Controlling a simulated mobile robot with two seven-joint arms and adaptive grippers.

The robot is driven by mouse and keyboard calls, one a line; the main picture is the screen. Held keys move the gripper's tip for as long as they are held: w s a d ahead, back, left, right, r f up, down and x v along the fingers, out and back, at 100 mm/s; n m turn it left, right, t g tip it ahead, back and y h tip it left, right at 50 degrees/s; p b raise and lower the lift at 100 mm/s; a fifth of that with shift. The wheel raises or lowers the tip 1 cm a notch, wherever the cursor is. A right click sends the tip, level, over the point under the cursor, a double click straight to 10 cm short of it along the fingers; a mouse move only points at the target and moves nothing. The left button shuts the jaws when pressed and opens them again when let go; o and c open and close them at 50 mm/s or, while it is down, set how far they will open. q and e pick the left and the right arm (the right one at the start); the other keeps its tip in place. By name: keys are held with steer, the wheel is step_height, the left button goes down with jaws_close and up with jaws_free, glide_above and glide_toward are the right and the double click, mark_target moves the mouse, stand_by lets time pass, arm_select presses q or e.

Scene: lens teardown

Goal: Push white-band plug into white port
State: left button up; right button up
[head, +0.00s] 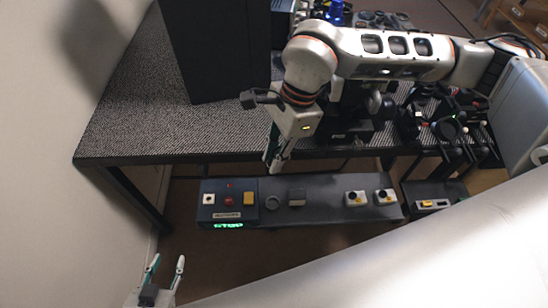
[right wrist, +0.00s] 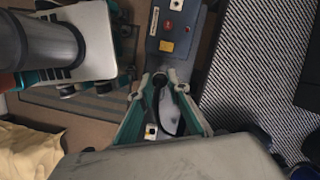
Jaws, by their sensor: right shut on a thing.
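My right gripper (head: 273,168) points down above the front edge of the table, over the blue-grey panel (head: 330,212). Its fingers (right wrist: 160,76) close on a small dark thing (right wrist: 160,82), which looks like the plug. A black cable loop (right wrist: 170,118) hangs by it. I cannot make out a white band. My left gripper (head: 167,263) is open and empty at the lower left.
Beside the port are a red button (head: 229,201), a yellow block (head: 249,199) and a grey knob (head: 270,201). White modules (head: 356,198) sit further right. A green lit STOP sign (head: 228,225) is on the front. The dark textured table (head: 135,125) lies behind the panel.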

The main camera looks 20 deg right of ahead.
steer(key=w+d+r+n+g+h, duration=0.1)
steer(key=w+d+r+n, duration=0.1)
steer(key=d+n, duration=0.4)
steer(key=w+d+r+n+g+h, duration=0.1)
steer(key=w+d+r+n+h, duration=0.1)
steer(key=d+n, duration=0.4)
steer(key=shift+w+n+g, duration=0.15)
steer(key=shift+n+g, duration=0.25)
steer(key=shift+n, duration=2)
steer(key=shift+r, duration=0.1)
steer(key=shift+a, duration=0.1)
